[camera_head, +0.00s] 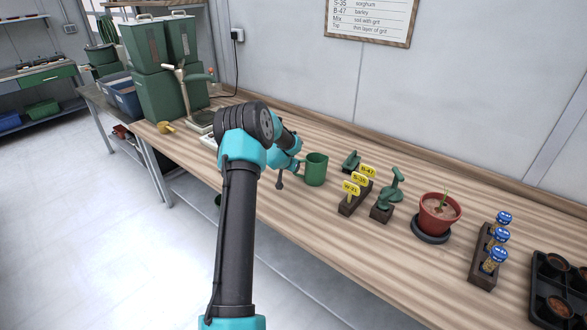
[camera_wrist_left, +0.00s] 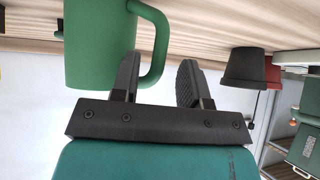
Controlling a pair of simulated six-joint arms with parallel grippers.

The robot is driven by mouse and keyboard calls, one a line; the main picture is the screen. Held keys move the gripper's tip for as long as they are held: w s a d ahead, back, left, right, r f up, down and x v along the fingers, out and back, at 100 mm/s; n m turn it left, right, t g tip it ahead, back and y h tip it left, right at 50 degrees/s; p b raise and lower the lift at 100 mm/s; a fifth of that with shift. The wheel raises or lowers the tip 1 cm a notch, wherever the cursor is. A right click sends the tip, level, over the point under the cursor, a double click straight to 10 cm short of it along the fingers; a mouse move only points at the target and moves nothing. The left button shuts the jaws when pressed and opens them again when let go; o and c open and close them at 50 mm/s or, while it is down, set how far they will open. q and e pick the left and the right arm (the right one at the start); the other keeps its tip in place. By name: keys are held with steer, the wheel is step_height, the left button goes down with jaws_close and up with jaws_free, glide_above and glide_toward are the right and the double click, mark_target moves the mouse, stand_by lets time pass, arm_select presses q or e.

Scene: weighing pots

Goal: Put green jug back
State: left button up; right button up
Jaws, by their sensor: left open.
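The green jug (camera_head: 315,170) stands upright on the wooden bench, just right of my left gripper. It also shows large in the left wrist view (camera_wrist_left: 92,50), with its handle toward the gripper. My left gripper is open in the left wrist view (camera_wrist_left: 158,75). The jug's handle lies between its two dark fingers, one finger seeming to reach into the handle loop; contact cannot be told. In the head view my left arm partly hides the gripper. My right gripper is not in view.
Right of the jug stand a block of yellow labels (camera_head: 352,199), a green stamp-like tool (camera_head: 391,190), a red pot (camera_head: 438,214) on a dark saucer, a vial rack (camera_head: 482,262) and a black tray (camera_head: 545,285). A scale (camera_head: 200,121) and green bins (camera_head: 160,95) are at left.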

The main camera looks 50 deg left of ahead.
arm_select(q)
steer(key=v, duration=0.8)
steer(key=shift+s+r, duration=0.25)
steer(key=shift+s, duration=0.05)
steer(key=shift+d, duration=0.1)
steer(key=d+f+g+h, duration=0.1)
steer(key=d+f+h, duration=0.1)
steer(key=d, duration=0.8)
steer(key=s+d+f+g+h, duration=0.1)
steer(key=d+f, duration=0.4)
steer(key=d, duration=0.5)
steer(key=s+d+f+g+h, duration=0.1)
steer(key=d+f+h, duration=0.2)
steer(key=d, duration=0.7)
steer(key=shift+s+f+g, duration=0.15)
steer(key=shift+s+g, duration=0.05)
steer(key=shift+g, duration=0.1)
steer(key=s+d+f+g+h, duration=0.2)
steer(key=s+d+f+g, duration=0.15)
steer(key=s+d, duration=0.85)
steer(key=s+d+f+m, duration=0.2)
steer(key=s+d+f, duration=0.2)
steer(key=d+f, duration=0.4)
steer(key=shift+d+f+y, duration=0.2)
steer(key=shift+f+y, duration=0.1)
steer(key=shift+f, duration=0.45)
